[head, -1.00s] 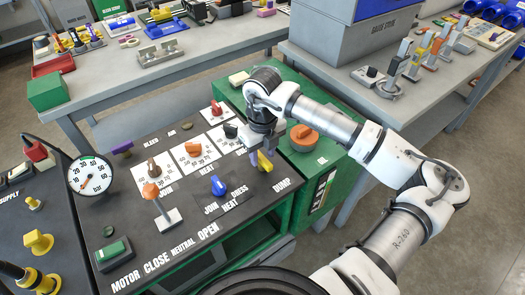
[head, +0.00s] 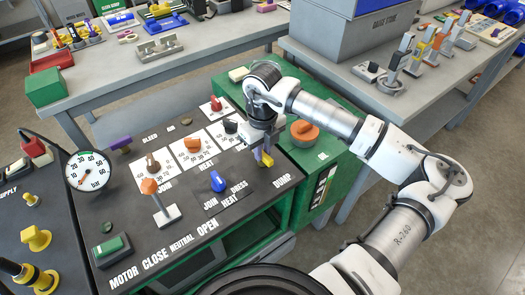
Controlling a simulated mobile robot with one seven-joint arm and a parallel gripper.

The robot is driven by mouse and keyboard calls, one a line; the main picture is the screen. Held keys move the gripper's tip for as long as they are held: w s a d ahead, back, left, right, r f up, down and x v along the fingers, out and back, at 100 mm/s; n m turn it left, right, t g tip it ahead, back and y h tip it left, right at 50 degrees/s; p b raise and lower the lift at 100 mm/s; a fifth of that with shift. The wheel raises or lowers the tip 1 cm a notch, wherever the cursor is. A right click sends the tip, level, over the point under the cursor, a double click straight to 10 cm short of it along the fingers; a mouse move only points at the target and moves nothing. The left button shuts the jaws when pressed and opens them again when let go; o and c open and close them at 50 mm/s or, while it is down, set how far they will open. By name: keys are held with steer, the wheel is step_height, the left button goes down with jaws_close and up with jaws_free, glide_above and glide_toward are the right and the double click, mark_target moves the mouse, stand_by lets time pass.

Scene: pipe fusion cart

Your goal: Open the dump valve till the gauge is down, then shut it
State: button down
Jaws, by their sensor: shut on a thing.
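The dump valve has a small yellow handle (head: 266,160) beside the DUMP lettering at the right of the dark panel. My gripper (head: 262,149) points down and is shut on this handle; its fingers hide part of it, so the exact handle angle is hard to read. The round white pressure gauge (head: 88,171) stands at the panel's left. Its needle seems to point to the lower left, but it is too small to read exactly.
The dark panel (head: 150,238) carries an orange-topped lever (head: 149,187), a blue knob (head: 217,181), a green button (head: 112,245) and several dial knobs. A large orange knob (head: 304,130) on the green cabinet is close to my gripper's right. Grey benches stand behind.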

steer(key=shift+f+b, duration=0.2)
steer(key=shift+b, duration=0.15)
steer(key=shift+r+n, duration=0.2)
steer(key=shift+n, duration=0.1)
steer(key=c, duration=1.4)
jaws_free()
steer(key=shift+o, duration=0.2)
steer(key=shift+r, duration=0.1)
step_height(320, 180, up, 14)
steer(key=b, duration=0.2)
steer(key=shift+f, duration=0.2)
